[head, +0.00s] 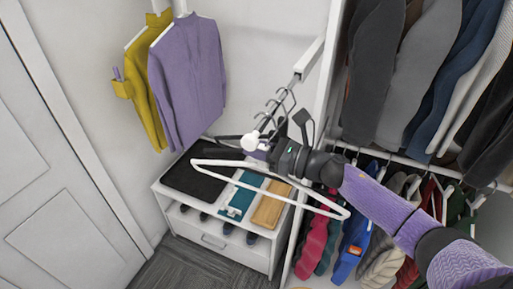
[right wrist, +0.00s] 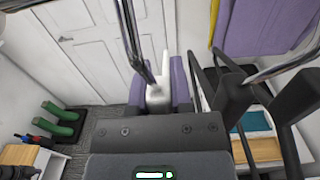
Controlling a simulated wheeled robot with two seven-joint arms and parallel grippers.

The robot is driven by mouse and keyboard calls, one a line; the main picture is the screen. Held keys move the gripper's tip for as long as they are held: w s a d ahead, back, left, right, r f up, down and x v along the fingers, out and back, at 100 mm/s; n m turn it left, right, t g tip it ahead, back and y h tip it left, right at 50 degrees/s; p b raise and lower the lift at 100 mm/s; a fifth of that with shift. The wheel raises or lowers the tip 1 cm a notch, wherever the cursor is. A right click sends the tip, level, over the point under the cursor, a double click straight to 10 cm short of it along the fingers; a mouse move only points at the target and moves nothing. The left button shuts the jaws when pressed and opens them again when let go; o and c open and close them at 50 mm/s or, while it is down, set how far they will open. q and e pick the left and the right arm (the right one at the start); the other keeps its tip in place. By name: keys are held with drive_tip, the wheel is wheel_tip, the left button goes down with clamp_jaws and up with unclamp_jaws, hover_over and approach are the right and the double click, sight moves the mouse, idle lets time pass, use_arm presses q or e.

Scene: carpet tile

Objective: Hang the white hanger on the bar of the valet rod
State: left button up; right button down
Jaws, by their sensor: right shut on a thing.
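The white hanger (head: 222,162) is held by my right gripper (head: 258,145), above the low dresser. The gripper is shut on its white neck (right wrist: 157,94), between purple fingers in the right wrist view (right wrist: 160,88). The hanger's long bar slants down to the right. The valet rod (head: 309,60) sticks out from the wardrobe's side panel, up and to the right of the gripper. Several metal hooks (head: 281,98) show below it, close behind the gripper. Whether the hanger's hook touches the bar I cannot tell. My left gripper is out of view.
Dark hangers (right wrist: 234,105) crowd the right side of the right wrist view. The white dresser (head: 215,237) carries a black mat, a teal item and a wooden board. Yellow and purple sweaters (head: 187,85) hang on the wall. Clothes fill the wardrobe at right.

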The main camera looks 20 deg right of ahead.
drive_tip(key=c, duration=0.7)
unclamp_jaws()
drive_tip(key=shift+s+d+r, duration=0.1)
drive_tip(key=shift+s, duration=0.05)
drive_tip(key=shift+o, duration=1.3)
drive_tip(key=shift+s+d, duration=0.25)
drive_tip(key=b+v, duration=0.1)
drive_tip(key=v, duration=0.3)
drive_tip(key=b+v, duration=0.2)
drive_tip(key=v, duration=0.2)
drive_tip(key=shift+f, duration=0.2)
drive_tip(key=shift+s+d+r, duration=0.15)
drive_tip(key=shift+s+d, duration=0.2)
